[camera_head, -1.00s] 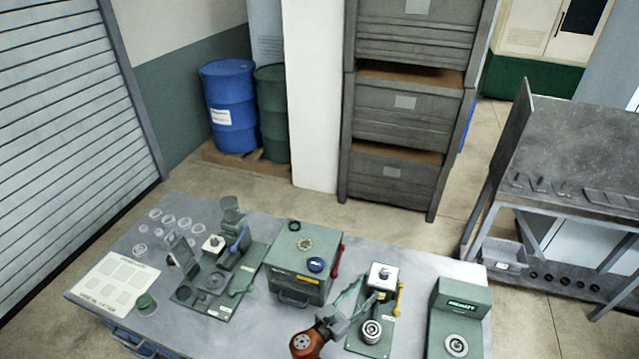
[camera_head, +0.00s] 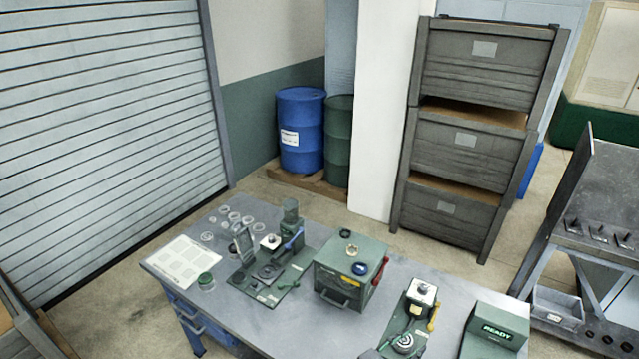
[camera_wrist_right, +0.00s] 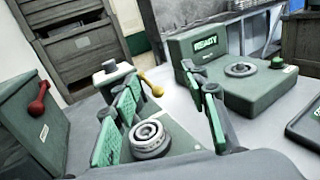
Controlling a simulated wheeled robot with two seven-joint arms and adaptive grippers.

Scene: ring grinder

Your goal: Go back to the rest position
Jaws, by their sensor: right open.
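My right gripper (camera_wrist_right: 158,100) is open in the right wrist view, with its two green-padded fingers apart and nothing held between them. Its fingers reach over the green station with the yellow lever (camera_wrist_right: 152,84) and a round metal ring piece (camera_wrist_right: 150,138), which appears below and between them. In the head view only a small dark part of the gripper (camera_head: 376,352) shows at the bottom edge, beside the same station (camera_head: 418,312). I cannot tell whether it touches the station. My left gripper is not in view.
The workbench (camera_head: 235,320) holds a green box with a red lever (camera_head: 345,275), a station with a blue lever (camera_head: 290,243), several rings, a white sheet (camera_head: 185,262) and a device reading READY (camera_head: 495,332). Stacked crates (camera_head: 470,140) and drums (camera_head: 301,130) stand behind.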

